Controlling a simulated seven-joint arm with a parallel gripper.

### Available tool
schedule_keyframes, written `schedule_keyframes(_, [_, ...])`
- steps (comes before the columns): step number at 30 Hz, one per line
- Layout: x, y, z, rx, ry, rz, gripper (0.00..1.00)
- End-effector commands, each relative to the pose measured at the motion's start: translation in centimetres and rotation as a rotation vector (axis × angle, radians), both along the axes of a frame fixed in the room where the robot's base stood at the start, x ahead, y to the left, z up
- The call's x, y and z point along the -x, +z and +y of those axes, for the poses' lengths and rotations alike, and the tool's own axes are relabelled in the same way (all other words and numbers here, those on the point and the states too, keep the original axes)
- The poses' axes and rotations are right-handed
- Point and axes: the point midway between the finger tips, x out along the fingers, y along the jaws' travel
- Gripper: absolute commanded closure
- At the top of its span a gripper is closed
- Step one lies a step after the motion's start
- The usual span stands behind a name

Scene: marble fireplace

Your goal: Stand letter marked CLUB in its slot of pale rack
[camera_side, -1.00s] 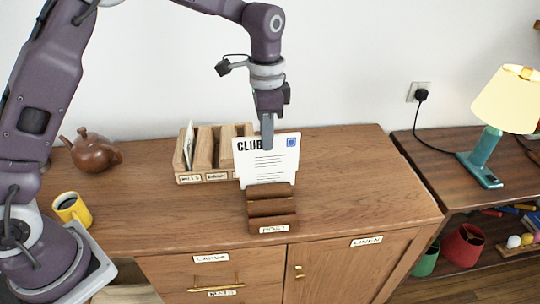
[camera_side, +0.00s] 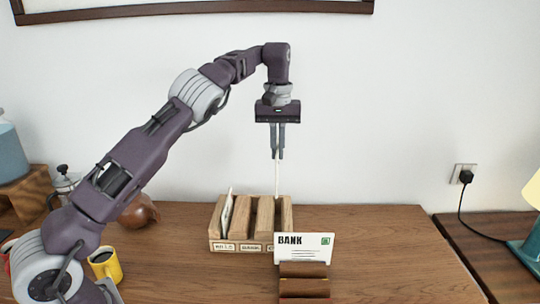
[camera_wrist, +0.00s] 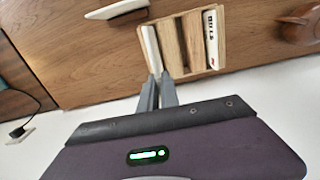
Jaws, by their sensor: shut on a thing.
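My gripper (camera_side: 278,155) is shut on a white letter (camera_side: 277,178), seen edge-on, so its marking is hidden. The letter hangs upright over the right-hand slot of the pale rack (camera_side: 226,246). Its lower edge is near the divider tops; I cannot tell if it is inside the slot. The rack's left slot holds another letter (camera_side: 227,212), and its middle slot looks empty. The third slot label is partly covered. In the wrist view, my gripper (camera_wrist: 161,92) has the held letter (camera_wrist: 151,48) at the rack's left end; the BILLS letter (camera_wrist: 211,40) is at its right.
A BANK letter (camera_side: 305,247) stands in the dark stepped stand (camera_side: 304,288), in front of the pale rack's right end. A yellow mug (camera_side: 106,265) and brown teapot (camera_side: 139,214) are at left. The cabinet top right of the racks is clear.

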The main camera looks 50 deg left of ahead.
Motion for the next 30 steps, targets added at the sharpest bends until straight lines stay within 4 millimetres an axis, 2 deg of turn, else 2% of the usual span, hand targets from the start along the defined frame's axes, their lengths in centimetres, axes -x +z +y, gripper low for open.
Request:
schedule_keyframes(5, [-0.4, -0.9, -0.3, 0.0, 0.03, 0.003, 1.0])
schedule_keyframes(19, [-0.4, -7.6, -0.2, -0.001, 0.027, 0.002, 1.0])
schedule_keyframes(24, [-0.4, -8.7, -0.3, -0.001, 0.026, 0.001, 1.0])
schedule_keyframes(30, [-0.4, -9.0, -0.2, -0.001, 0.025, 0.0, 1.0])
